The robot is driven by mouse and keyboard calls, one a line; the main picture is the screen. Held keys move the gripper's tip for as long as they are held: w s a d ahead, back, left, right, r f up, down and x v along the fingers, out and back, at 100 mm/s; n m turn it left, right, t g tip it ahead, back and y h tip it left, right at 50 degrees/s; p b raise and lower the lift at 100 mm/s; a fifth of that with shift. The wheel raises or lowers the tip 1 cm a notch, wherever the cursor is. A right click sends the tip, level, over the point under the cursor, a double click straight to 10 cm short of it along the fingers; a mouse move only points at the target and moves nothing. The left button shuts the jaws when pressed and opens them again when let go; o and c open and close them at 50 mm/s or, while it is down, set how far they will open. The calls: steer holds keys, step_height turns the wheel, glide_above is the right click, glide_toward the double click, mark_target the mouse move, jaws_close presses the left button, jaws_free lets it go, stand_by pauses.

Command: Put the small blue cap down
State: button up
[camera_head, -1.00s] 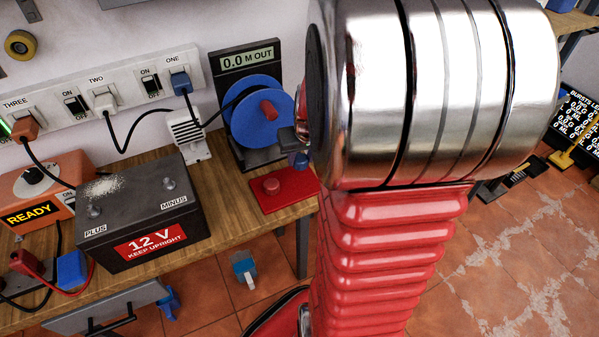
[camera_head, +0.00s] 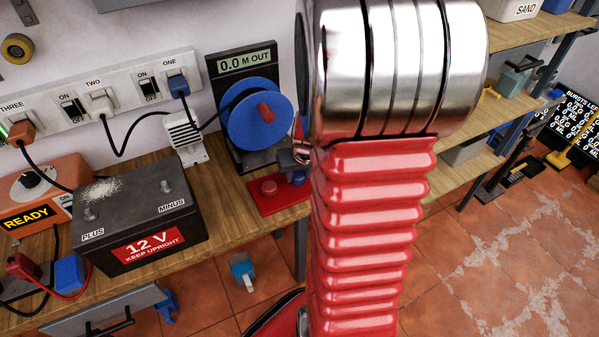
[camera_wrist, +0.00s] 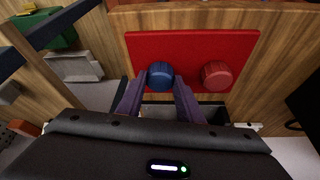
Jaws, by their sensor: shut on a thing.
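The small blue cap (camera_wrist: 160,75) is between the tips of my gripper's purple fingers (camera_wrist: 160,86), which are shut on it. In the wrist view it overlaps the near left part of the red mat (camera_wrist: 188,44). It also shows in the head view (camera_head: 297,178), low over the mat's right part or on it; I cannot tell if it touches. A red cap (camera_wrist: 216,74) sits on the mat to the right of the blue one. In the head view my arm hides most of my gripper and the mat's right end.
The mat lies on a wooden bench (camera_head: 232,207). A blue reel (camera_head: 258,115) stands behind it, with a white device (camera_head: 187,137) and a 12 V battery (camera_head: 137,220) to the left. The battery's left side has a blue block (camera_head: 69,271) nearby.

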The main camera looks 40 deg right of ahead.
steer(key=shift+f, duration=0.1)
steer(key=o, duration=1.2)
steer(key=shift+v, duration=6.1)
steer(key=s+a+r+n, duration=0.2)
steer(key=a+r, duration=0.1)
steer(key=a, duration=0.5)
steer(key=s+a+r+n+t+y, duration=0.1)
steer(key=s+a+r, duration=0.1)
steer(key=a, duration=0.6)
steer(key=s+a+r+n+y, duration=0.1)
steer(key=a+r, duration=0.3)
steer(key=a, duration=0.5)
steer(key=shift+s+r+n+t, duration=0.1)
steer(key=shift+s+n+t, duration=0.35)
steer(key=shift+n, duration=0.35)
